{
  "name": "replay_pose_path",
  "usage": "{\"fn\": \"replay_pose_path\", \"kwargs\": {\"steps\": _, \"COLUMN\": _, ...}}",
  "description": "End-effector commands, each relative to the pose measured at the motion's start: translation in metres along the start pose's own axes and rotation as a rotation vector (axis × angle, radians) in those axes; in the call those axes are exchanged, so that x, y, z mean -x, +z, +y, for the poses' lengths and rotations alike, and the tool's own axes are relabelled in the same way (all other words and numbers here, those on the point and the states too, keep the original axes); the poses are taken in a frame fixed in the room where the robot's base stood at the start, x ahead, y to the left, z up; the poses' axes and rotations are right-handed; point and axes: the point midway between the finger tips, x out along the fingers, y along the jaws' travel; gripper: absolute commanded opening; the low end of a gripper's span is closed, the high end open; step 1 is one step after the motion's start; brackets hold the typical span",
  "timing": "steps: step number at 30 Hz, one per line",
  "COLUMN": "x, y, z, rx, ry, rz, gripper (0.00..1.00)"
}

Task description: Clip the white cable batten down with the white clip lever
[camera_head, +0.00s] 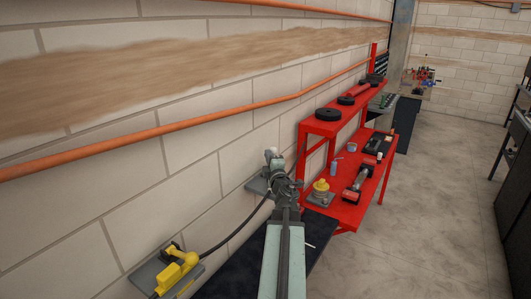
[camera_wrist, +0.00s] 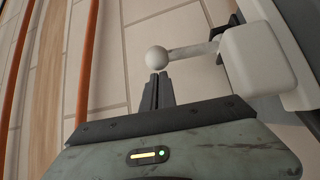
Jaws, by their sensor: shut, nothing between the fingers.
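The white clip lever (camera_wrist: 190,50) shows in the wrist view as a pale arm with a round ball on its left end. Its right end meets a rounded white block (camera_wrist: 258,58), with a dark bracket behind it; I cannot tell whether this block is the cable batten. My gripper (camera_wrist: 158,80) is shut and empty, its fingertips just below the ball; touching or slightly apart, I cannot tell. In the head view the white ball (camera_head: 270,152) shows just beyond my gripper (camera_head: 274,166), which hides most of the clip and part of its grey wall plate (camera_head: 256,186).
A black cable (camera_head: 232,238) runs along the block wall to a yellow device (camera_head: 176,268) on a grey plate. A red workbench (camera_head: 345,212) with tools stands right of my arm. An orange pipe (camera_head: 150,133) crosses the wall.

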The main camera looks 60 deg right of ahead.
Motion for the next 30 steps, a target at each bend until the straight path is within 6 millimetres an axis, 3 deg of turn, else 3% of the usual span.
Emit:
{"fn": "replay_pose_path", "kwargs": {"steps": 4, "x": -0.014, "y": 0.002, "z": 0.001, "rx": -0.001, "ry": 0.000, "rz": 0.002, "gripper": 0.00}}
{"fn": "replay_pose_path", "kwargs": {"steps": 16, "x": -0.021, "y": 0.001, "z": 0.000, "rx": -0.002, "ry": -0.001, "rz": 0.010, "gripper": 0.00}}
{"fn": "replay_pose_path", "kwargs": {"steps": 30, "x": -0.008, "y": 0.008, "z": 0.000, "rx": -0.001, "ry": 0.000, "rz": 0.007, "gripper": 0.00}}
